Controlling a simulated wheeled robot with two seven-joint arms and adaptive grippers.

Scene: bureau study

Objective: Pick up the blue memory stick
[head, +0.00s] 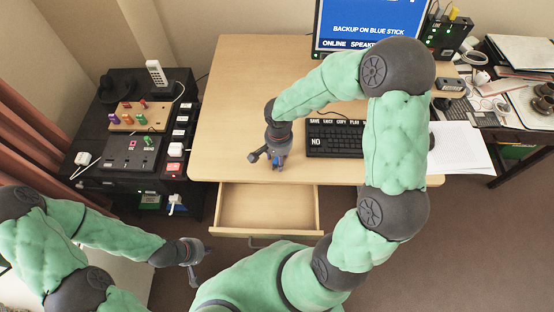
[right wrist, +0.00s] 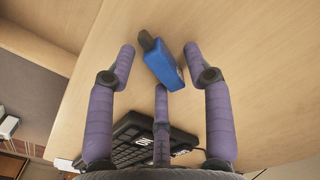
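The blue memory stick (right wrist: 165,66) lies on the desk top, with a dark end toward the upper left in the right wrist view. In the head view only a small blue patch of it (head: 277,163) shows below my right gripper (head: 268,160). The right fingers are spread around the stick, one on each side and one behind it, and the gripper is open. A gap shows on the left; I cannot tell whether the right finger touches it. My left gripper (head: 203,266) hangs low, left of the open drawer, open and empty.
The desk (head: 240,80) holds a black keyboard (head: 335,140) right of my right gripper and a monitor (head: 370,22) behind. An open, empty drawer (head: 265,208) juts out in front. A black cabinet (head: 112,180) with a wooden board of coloured pieces (head: 140,117) stands left.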

